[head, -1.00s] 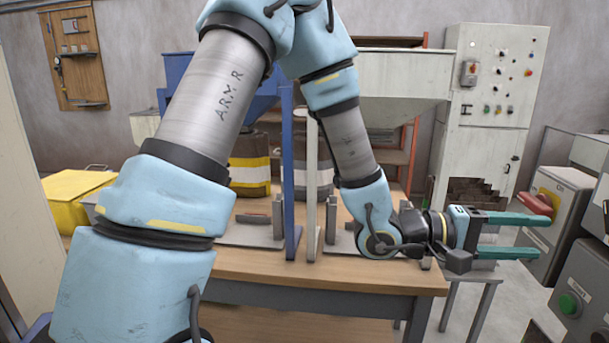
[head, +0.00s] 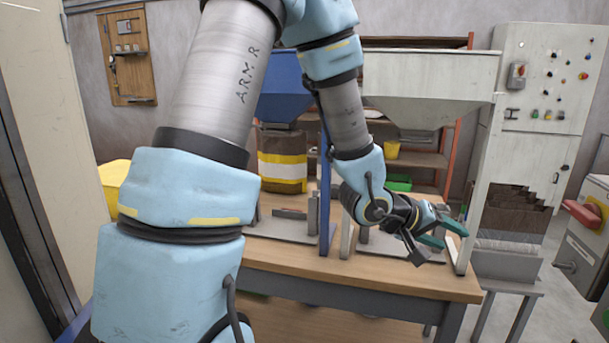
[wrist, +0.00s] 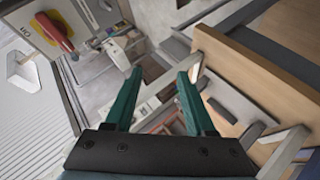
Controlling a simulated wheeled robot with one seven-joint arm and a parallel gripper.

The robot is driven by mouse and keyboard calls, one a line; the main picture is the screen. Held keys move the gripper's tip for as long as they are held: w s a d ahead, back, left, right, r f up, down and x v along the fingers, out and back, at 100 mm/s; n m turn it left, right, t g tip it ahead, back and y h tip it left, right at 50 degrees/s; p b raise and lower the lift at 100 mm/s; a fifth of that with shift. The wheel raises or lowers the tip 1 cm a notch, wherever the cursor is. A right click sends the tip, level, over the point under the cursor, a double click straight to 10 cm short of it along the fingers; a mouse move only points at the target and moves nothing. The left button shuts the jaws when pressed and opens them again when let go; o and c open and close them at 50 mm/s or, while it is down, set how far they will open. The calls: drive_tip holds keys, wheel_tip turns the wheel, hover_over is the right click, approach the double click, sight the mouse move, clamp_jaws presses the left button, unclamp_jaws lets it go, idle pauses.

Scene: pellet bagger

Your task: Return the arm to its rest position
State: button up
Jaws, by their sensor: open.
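My gripper (head: 445,233) has two teal fingers. In the head view it hangs at the right end of my bent arm, above the right part of the wooden bench (head: 400,281), close to the metal frame of the white hopper (head: 430,90). In the wrist view my gripper (wrist: 160,95) shows its two fingers spread apart with nothing between them. My forearm and upper arm, light blue and grey, cross the middle of the head view and hide part of the blue hopper (head: 290,85).
A control box with a red switch (head: 582,213) stands at the right edge; the red switch (wrist: 52,30) also shows in the wrist view. A white cabinet (head: 545,90) stands at the back right. A yellow container (head: 113,183) is at left.

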drive_tip(key=w+a+f+n+t+y, duration=0.1)
drive_tip(key=w+a+y, duration=0.3)
drive_tip(key=a, duration=0.8)
drive_tip(key=w+a+f+t+y, duration=0.15)
drive_tip(key=w+a+y, duration=0.25)
drive_tip(key=a, duration=0.7)
drive_tip(key=s+a+g+y, duration=0.1)
drive_tip(key=s+a+g, duration=0.1)
drive_tip(key=s+a, duration=0.2)
drive_tip(key=s+a+n+g+y, duration=0.1)
drive_tip(key=s+a, duration=0.3)
drive_tip(key=a, duration=0.6)
drive_tip(key=shift+a+r+g+y, duration=0.2)
drive_tip(key=shift+g+y, duration=0.35)
drive_tip(key=shift+y, duration=0.15)
